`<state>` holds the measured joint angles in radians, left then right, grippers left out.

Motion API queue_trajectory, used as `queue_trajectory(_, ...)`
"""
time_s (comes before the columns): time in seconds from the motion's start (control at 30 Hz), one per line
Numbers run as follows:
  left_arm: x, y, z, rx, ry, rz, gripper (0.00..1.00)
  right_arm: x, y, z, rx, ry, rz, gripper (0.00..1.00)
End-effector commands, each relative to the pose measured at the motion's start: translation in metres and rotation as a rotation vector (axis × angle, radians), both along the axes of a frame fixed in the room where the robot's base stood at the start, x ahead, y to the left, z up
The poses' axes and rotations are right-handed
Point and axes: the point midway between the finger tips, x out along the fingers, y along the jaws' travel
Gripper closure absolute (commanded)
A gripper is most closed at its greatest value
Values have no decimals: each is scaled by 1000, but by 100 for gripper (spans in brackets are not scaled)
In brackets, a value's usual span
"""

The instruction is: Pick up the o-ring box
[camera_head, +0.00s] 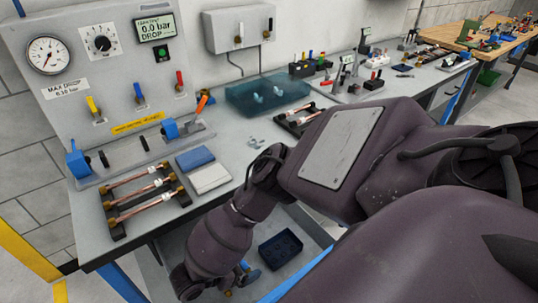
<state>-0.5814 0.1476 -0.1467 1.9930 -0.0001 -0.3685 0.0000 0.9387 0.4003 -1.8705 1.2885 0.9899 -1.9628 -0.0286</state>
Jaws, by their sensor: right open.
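A small dark navy open box (281,248), which looks like the o-ring box, sits on the lower shelf under the bench. Small raised shapes show inside it, too small to make out. My right arm reaches down over the bench front, and its wrist is at the bottom of the picture. My right gripper (238,284) is low, to the left of the box and apart from it. It is mostly hidden behind my wrist; it is open, with nothing seen in it. My left gripper is not in view.
The bench (235,140) carries a rack of copper tubes (140,198), blue and white cloths (208,178), a teal tray (265,95) and a gauge panel (90,60). The bench's front edge lies above the shelf. My right arm hides much of the right side.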

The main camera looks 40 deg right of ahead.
Motion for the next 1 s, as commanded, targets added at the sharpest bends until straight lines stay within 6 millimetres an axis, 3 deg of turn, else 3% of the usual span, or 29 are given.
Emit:
queue_trajectory(0.37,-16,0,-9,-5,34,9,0,-9,-42,-15,-26,20,8,0)
queue_trajectory(0.67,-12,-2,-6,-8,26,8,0,-12,-60,-24,-24,19,9,0)
queue_trajectory(1.0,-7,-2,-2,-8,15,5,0,-18,-98,-41,-24,18,7,0)
